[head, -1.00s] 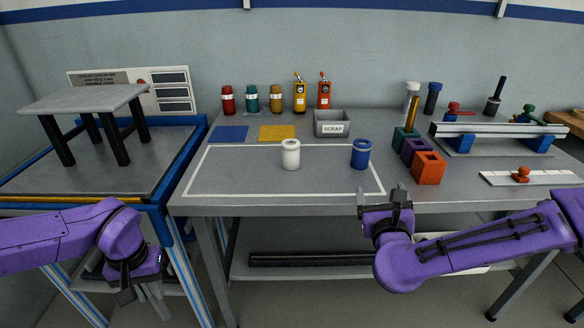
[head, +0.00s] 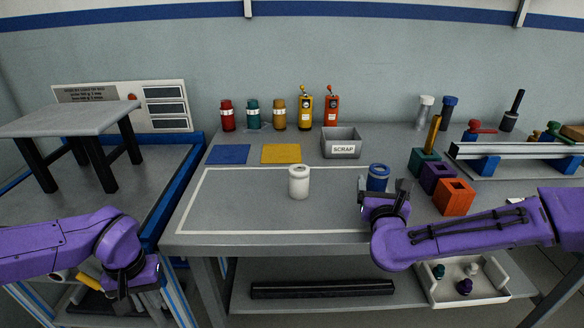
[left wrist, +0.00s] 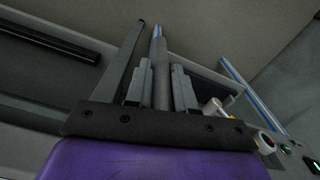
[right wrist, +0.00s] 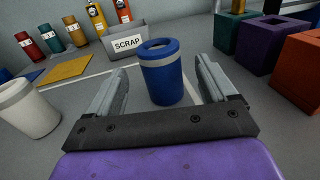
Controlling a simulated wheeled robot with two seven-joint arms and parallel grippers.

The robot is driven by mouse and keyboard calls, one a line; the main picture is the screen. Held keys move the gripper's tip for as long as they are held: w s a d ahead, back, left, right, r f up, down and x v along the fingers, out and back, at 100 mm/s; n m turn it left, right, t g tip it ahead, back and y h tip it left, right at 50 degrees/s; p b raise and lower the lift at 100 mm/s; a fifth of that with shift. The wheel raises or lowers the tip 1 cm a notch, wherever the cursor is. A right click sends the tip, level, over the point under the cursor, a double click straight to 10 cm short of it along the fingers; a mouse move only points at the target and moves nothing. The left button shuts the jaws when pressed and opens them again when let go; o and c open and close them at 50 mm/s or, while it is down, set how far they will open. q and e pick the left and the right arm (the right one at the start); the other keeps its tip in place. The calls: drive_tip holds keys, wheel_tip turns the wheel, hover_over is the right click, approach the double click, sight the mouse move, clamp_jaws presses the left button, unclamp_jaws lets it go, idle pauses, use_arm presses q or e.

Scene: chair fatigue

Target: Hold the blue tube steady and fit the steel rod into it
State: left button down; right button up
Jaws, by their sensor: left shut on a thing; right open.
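The blue tube (head: 377,178), short and upright with a grey band and a hollow top, stands on the bench at the right of the white outline. My right gripper (head: 384,190) is open in front of it. In the right wrist view the blue tube (right wrist: 162,75) stands between the spread fingers, with a gap on each side. My left gripper (head: 138,296) is low at the left, in front of the trolley. In the left wrist view it is shut on a grey rod (left wrist: 161,82), which looks like the steel rod; its far end is hard to make out.
A white tube (head: 299,182) stands left of the blue one. A scrap bin (head: 342,148) is behind. Orange, purple and teal blocks (head: 454,197) stand to the right. The trolley (head: 150,185) carries a small table (head: 70,118). The outlined area's left half is clear.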

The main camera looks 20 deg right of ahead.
drive_tip(key=x, duration=0.6)
drive_tip(key=shift+w+d, duration=0.1)
drive_tip(key=shift+w, duration=0.15)
drive_tip(key=c, duration=1.1)
drive_tip(key=o, duration=1.2)
